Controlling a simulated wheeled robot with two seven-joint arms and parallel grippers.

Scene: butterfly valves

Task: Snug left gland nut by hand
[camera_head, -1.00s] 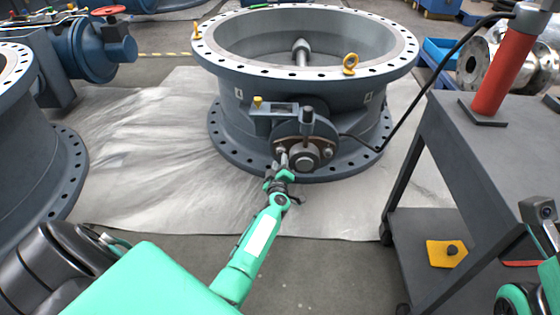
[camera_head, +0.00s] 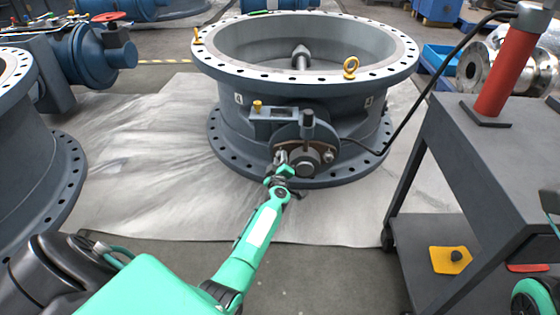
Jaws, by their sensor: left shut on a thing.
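The butterfly valve (camera_head: 245,125) stands on a grey sheet, its ring flange facing up. On its near side is the shaft gland (camera_head: 311,162), a plate with a round shaft end and a nut on each side. The right gland nut (camera_head: 328,156) shows clear. My left gripper (camera_head: 281,161) is at the left side of the gland, shut on the left gland nut, which its fingers mostly hide. The arm reaches in from the lower left. My right gripper does not show; only a piece of my right arm is at the right edge.
A dark cart (camera_head: 505,150) stands at the right with a red cylinder (camera_head: 506,72) on it; a black hose (camera_head: 428,88) runs from it to the valve. A yellow piece (camera_head: 450,260) lies on its lower shelf. Another large flanged body (camera_head: 35,190) stands at the left.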

